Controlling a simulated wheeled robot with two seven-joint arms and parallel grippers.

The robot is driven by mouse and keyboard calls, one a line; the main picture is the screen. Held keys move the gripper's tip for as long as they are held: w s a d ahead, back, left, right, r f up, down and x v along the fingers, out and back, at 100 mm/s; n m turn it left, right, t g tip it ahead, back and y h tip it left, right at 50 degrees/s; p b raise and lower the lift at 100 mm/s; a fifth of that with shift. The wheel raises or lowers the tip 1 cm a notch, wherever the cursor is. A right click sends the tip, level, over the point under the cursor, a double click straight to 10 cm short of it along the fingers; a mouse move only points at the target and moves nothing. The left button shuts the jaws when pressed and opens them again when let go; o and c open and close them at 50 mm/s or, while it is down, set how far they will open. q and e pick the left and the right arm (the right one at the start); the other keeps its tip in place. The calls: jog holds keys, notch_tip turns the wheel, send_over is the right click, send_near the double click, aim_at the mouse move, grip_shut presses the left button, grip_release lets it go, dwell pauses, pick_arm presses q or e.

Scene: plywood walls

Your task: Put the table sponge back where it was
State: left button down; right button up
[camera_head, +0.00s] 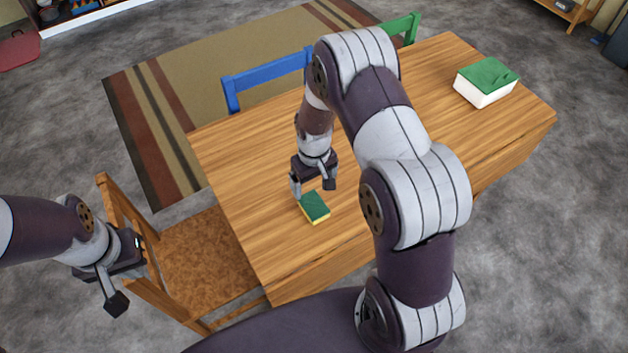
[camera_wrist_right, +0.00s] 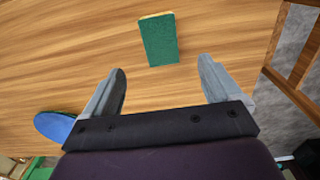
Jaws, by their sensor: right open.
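The sponge (camera_head: 315,208), green on top and yellow below, lies flat on the wooden table (camera_head: 255,190) near its front left part. My right gripper (camera_head: 313,188) is just above the table beside the sponge, with its fingers apart and nothing between them. In the right wrist view the sponge (camera_wrist_right: 158,40) lies beyond the open fingertips (camera_wrist_right: 162,70), roughly centred between them, not in their grasp. My left gripper (camera_head: 126,272) hangs at the left, off the table near the wooden chair, with its fingers apart and empty.
A white block with a green top (camera_head: 486,82) lies at the table's far right. A wooden chair (camera_head: 205,255) stands at the left side, a blue chair (camera_head: 268,77) and a green chair (camera_head: 403,27) behind. My right arm hides the table's middle.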

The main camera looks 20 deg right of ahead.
jog(key=s+a+r+m+t, duration=0.1)
jog(key=s+a+r, duration=0.1)
jog(key=s+r, duration=1.1)
notch_tip(320, 180, up, 3)
jog(key=shift+s+a+f, duration=0.2)
jog(key=shift+s+a, duration=0.05)
jog(key=shift+a, duration=0.05)
jog(key=shift+s, duration=0.15)
